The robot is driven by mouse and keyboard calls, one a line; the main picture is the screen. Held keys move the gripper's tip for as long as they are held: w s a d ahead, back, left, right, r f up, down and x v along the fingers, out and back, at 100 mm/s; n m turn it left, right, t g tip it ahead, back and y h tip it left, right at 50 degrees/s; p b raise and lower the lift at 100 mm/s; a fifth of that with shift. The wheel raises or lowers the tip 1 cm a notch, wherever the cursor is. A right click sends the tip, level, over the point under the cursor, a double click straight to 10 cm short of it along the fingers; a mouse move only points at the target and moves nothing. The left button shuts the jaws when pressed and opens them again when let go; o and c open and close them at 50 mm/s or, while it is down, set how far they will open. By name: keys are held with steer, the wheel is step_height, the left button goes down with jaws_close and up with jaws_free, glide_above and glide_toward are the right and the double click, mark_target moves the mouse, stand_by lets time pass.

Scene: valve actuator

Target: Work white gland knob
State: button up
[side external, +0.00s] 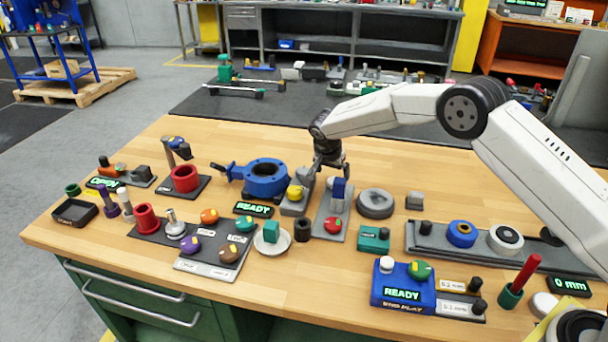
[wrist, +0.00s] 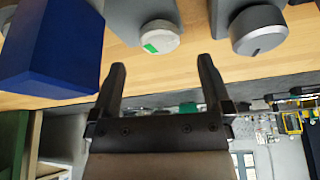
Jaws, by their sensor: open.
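A white round knob (wrist: 160,38) with a green mark on its face shows in the wrist view, just beyond the fingertips and roughly between them. It projects from a grey mount (wrist: 132,12). My gripper (wrist: 162,72) is open, with nothing between its fingers and a gap to the knob. In the side view my gripper (side external: 331,172) hangs over the middle of the bench, near an upright blue block (side external: 338,190) on a grey plate. I cannot clearly pick out this white knob in the side view.
In the wrist view, the blue block (wrist: 52,45) is close left and a grey knob (wrist: 258,32) is right. In the side view, a yellow knob (side external: 295,193), red knob (side external: 333,225), blue flanged valve body (side external: 265,178) and grey disc (side external: 375,203) stand nearby. Bare wood shows between them.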

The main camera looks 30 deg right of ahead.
steer(key=v, duration=0.3)
steer(key=shift+s+a+r, duration=0.1)
steer(key=shift+r, duration=0.25)
steer(key=s+d+r+n+y, duration=0.1)
steer(key=s+n, duration=0.4)
steer(key=s, duration=1.2)
steer(key=s+d+r+n+y, duration=0.1)
steer(key=s+n, duration=0.5)
steer(key=s, duration=1.1)
steer(key=shift+r+n+y, duration=0.3)
steer(key=shift+r+y, duration=0.4)
steer(key=shift+y, duration=0.2)
